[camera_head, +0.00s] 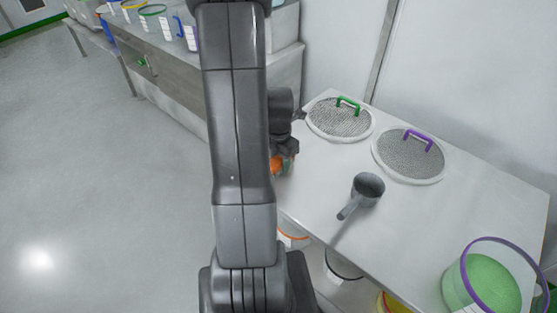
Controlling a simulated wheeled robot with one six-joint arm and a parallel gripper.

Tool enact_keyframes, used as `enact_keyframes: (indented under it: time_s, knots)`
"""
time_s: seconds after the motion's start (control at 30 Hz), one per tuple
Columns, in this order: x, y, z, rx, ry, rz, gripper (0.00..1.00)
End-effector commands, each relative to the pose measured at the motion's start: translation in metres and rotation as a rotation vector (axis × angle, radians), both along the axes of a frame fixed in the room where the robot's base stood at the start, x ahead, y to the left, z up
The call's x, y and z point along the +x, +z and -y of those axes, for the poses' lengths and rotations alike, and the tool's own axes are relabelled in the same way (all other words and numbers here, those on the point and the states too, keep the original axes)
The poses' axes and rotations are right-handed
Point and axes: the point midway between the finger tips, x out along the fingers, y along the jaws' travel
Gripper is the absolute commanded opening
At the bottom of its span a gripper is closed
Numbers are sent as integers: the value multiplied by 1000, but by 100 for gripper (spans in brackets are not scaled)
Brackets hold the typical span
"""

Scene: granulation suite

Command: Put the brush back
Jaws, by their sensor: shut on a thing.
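My gripper (286,150) is partly hidden behind my own arm, over the near left edge of the white table. It is shut on a small orange thing (277,167), which looks like the brush. Most of the brush is hidden by my arm and gripper, so its shape and bristles do not show. I cannot tell whether it touches the table.
The white table (420,235) holds a round mesh sieve with a green handle (339,119), another with a purple handle (410,156), a grey scoop (367,189) and a purple-rimmed tub (488,284). Buckets stand beneath. A bench (165,65) with containers is behind; left floor is clear.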

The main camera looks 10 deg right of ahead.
Motion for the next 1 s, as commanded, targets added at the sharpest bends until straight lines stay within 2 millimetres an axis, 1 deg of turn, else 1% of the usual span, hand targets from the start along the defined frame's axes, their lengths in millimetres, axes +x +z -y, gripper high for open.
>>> enact_keyframes:
  time_s: [0.07,0.1,0.2,0.47,0.63,0.77,1.0]
  knots:
    - [0,-4,0,0,0,0,16]
    - [0,-3,0,0,0,0,45]
    - [0,-3,0,0,0,0,62]
    - [0,-2,0,0,0,0,62]
    - [1,6,0,0,0,3,62]
    - [1,24,0,-1,0,6,62]
    - [1,71,0,-1,0,6,62]
